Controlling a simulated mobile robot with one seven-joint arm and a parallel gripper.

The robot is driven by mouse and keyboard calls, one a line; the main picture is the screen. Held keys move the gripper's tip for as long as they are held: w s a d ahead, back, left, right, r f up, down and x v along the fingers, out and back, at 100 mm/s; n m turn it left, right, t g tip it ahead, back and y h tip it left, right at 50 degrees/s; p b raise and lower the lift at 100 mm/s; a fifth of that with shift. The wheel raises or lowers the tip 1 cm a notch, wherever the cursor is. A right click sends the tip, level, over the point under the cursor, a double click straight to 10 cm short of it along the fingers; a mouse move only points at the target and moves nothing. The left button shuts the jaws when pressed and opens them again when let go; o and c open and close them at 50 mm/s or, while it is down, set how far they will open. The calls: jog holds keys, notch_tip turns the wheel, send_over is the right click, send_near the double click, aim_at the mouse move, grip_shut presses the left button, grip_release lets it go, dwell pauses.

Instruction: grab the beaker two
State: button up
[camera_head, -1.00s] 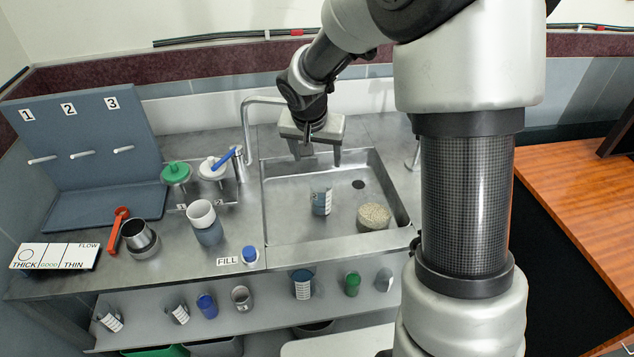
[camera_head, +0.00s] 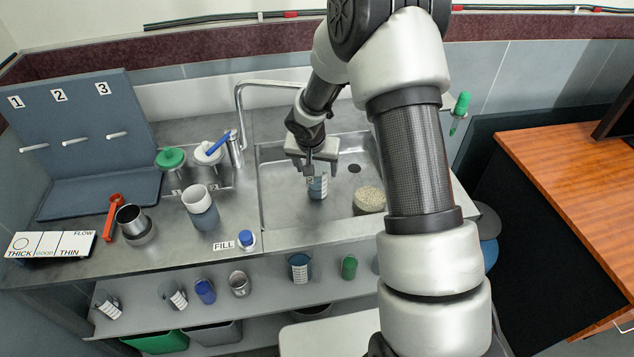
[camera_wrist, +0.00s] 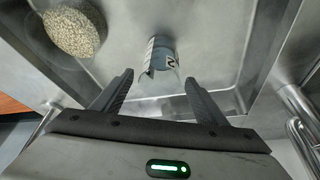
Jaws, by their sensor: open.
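A small clear beaker with a blue-grey lower part and a white label marked 2 (camera_head: 317,187) stands in the sink basin. In the wrist view the beaker (camera_wrist: 159,54) lies ahead of my fingertips, between the lines of the two fingers. My gripper (camera_head: 320,163) is open and empty, just above and behind the beaker in the head view. In the wrist view my gripper (camera_wrist: 158,82) shows both fingers apart, one on each side of the beaker's near end. I cannot tell whether the fingers touch it.
A bowl of beige granules (camera_head: 368,200) sits in the sink (camera_head: 280,208), right of the beaker. The tap (camera_head: 238,110) rises at the sink's left edge. A white-and-grey cup (camera_head: 201,208) and a steel cup (camera_head: 133,222) stand on the left counter.

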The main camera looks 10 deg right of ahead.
jog(key=x, duration=0.2)
jog(key=shift+w+f, duration=0.1)
jog(key=shift+f, duration=0.2)
jog(key=c, duration=1.2)
jog(key=shift+c, duration=0.2)
jog(key=shift+r, duration=0.2)
